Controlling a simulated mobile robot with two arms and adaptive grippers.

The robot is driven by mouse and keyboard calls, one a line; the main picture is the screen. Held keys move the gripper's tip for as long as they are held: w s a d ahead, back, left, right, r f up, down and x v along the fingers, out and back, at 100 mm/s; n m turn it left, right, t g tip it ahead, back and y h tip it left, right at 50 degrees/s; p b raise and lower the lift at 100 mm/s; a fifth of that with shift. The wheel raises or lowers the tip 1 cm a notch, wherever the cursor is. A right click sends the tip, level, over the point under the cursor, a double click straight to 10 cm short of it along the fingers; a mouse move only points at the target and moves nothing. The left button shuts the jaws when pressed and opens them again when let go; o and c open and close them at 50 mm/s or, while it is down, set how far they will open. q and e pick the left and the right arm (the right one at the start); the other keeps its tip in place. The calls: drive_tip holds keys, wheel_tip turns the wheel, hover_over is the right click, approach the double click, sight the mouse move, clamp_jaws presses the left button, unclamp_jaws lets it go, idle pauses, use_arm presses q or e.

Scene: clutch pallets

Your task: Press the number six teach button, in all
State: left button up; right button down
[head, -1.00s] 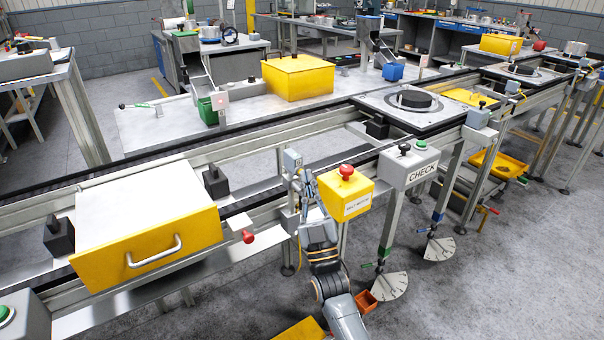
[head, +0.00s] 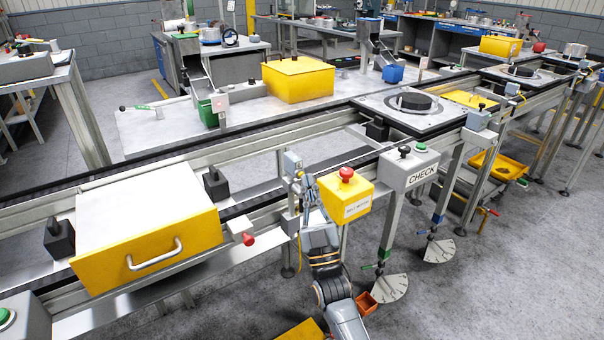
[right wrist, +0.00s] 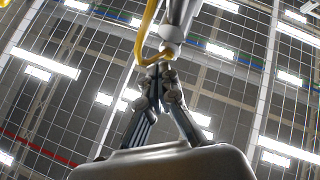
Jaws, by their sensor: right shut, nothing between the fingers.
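My right gripper (head: 299,187) is shut and empty. It is raised beside a small grey sensor box (head: 292,162) on a post at the conveyor's near edge. In the right wrist view my closed fingertips (right wrist: 158,70) point up at a grey cylindrical part (right wrist: 178,18) with a yellow cable. I cannot tell whether they touch it. No button numbered six can be read in either view. My left gripper is not in view.
A yellow box with a red mushroom button (head: 346,174) stands just right of my right gripper. The grey CHECK box (head: 408,170) is beyond it. A yellow-fronted drawer (head: 150,250) and a red knob (head: 248,239) lie left.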

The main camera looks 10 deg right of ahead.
drive_tip(key=shift+s+d, duration=0.1)
drive_tip(key=shift+s, duration=0.3)
drive_tip(key=s+p, duration=0.1)
drive_tip(key=s+d, duration=0.1)
drive_tip(key=s, duration=0.1)
drive_tip(key=s+p, duration=0.1)
drive_tip(key=shift+s+d+p, duration=0.35)
drive_tip(key=shift+d, duration=0.05)
idle(0.5)
